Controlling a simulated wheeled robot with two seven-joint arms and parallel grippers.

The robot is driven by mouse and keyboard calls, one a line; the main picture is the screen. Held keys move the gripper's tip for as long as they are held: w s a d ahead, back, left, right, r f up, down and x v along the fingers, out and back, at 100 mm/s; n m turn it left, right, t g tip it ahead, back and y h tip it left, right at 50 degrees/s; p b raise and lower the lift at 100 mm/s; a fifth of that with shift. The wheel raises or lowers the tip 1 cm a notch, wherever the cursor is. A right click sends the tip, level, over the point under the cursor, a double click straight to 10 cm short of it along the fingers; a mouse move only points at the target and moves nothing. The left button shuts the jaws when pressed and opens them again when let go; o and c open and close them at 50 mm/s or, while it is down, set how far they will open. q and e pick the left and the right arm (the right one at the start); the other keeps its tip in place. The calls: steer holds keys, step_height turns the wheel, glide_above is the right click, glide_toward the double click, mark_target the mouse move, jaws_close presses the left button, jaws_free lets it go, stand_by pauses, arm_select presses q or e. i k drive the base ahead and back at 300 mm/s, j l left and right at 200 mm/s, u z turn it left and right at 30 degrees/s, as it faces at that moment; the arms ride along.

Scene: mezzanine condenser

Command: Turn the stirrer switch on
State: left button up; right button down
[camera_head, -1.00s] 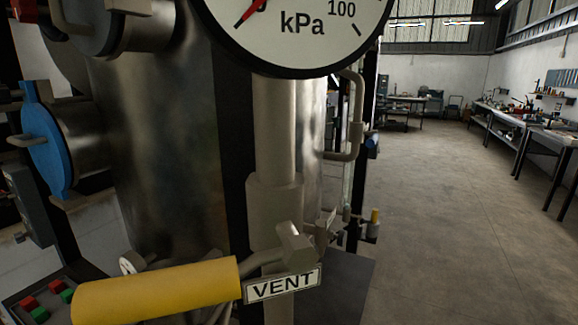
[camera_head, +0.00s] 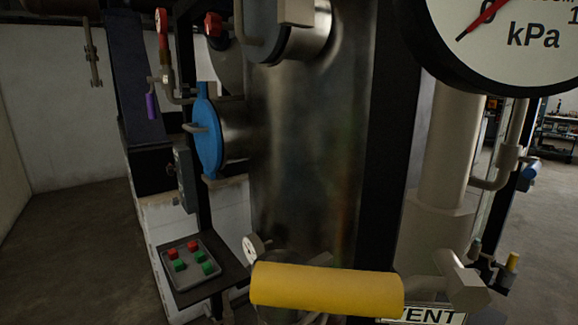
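No thing in view carries a readable stirrer label, so I cannot tell for sure which is the stirrer switch. A grey box (camera_head: 186,178) is fixed to a dark upright post left of the large metal vessel (camera_head: 310,150); its face is seen edge-on and small. Neither of my grippers is in view.
A yellow handle (camera_head: 326,288) crosses the lower front beside a partly cut-off VENT label (camera_head: 424,314). A kPa gauge (camera_head: 515,30) hangs upper right. A blue round cover (camera_head: 207,135) juts left from the vessel. Open floor (camera_head: 60,255) lies at left.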

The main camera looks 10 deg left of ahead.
mark_target(170, 171)
steer(key=u, duration=1.25)
